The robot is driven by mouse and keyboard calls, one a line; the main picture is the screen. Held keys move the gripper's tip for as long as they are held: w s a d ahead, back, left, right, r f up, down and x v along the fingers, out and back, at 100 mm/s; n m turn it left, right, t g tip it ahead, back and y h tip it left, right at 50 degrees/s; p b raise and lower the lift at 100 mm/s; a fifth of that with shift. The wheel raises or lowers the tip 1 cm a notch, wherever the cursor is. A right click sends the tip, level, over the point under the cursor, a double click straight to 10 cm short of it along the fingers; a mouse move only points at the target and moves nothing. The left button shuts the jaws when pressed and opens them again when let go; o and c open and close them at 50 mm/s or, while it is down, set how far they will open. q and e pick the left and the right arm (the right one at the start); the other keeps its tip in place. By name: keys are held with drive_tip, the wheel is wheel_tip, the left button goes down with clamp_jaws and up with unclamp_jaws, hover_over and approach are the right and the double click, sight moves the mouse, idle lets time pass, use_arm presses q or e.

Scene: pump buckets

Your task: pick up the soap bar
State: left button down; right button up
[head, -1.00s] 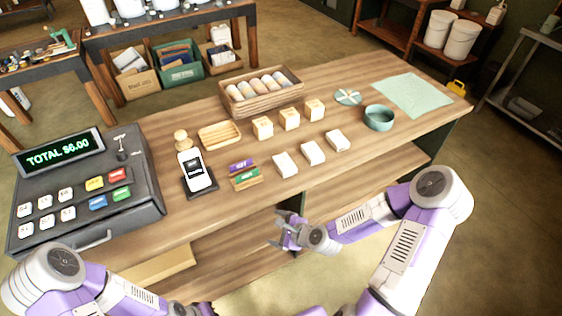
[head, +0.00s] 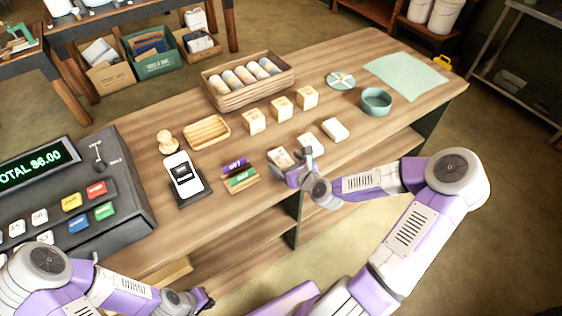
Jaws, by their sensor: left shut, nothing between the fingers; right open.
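Three flat pale bars that look like soap stand in a front row on the wooden counter (head: 360,70): a left one (head: 279,156), a middle one (head: 308,142) and a right one (head: 335,130). My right gripper (head: 290,165) is open at the counter's front edge, at the left bar. Its fingers partly cover that bar, and contact cannot be told. My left gripper (head: 205,300) is shut and empty, low at the bottom of the view, in front of the counter.
Several labelled cubes, a left (head: 254,121), middle (head: 281,108) and right one (head: 306,97), stand behind. A card reader (head: 183,175), small card stand (head: 240,176), wooden dish (head: 206,131), basket of rolls (head: 247,88), teal bowl (head: 376,101) and cash register (head: 110,190) surround them.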

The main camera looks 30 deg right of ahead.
sight(282, 158)
drive_tip(key=shift+b+x, duration=0.45)
drive_tip(key=shift+x, duration=1.5)
drive_tip(key=shift+c, duration=0.4)
drive_tip(key=shift+r, duration=0.1)
drive_tip(key=c, duration=1.1)
